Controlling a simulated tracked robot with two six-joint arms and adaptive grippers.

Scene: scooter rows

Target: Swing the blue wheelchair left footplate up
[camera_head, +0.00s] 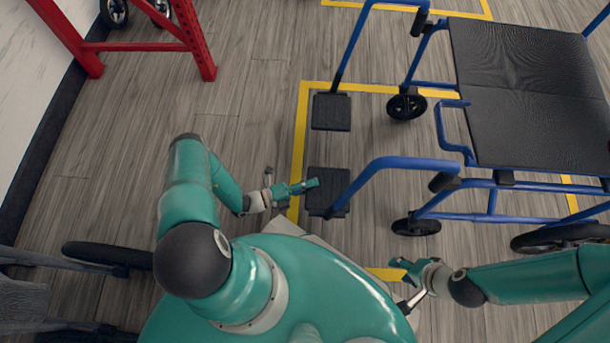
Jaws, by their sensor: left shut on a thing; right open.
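The blue wheelchair (405,163) stands at the right with its front toward the left of the picture. Its left footplate (328,203) is the nearer black plate, below the nearer blue leg tube, and looks about flat. My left gripper (309,185) is at the upper left part of this plate and is shut on it; the grip itself is partly hidden by the fingers. The other footplate (331,112) lies flat farther away. My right gripper (408,273) is open and empty, below the chair's nearer front caster (416,227) in the picture.
The chair's black seat (530,90) fills the upper right. Yellow floor lines (300,135) frame its place. A red rack (198,45) stands at the upper left by the wall. Another wheelchair's dark wheel (105,254) lies at the lower left. Floor left of the footplates is clear.

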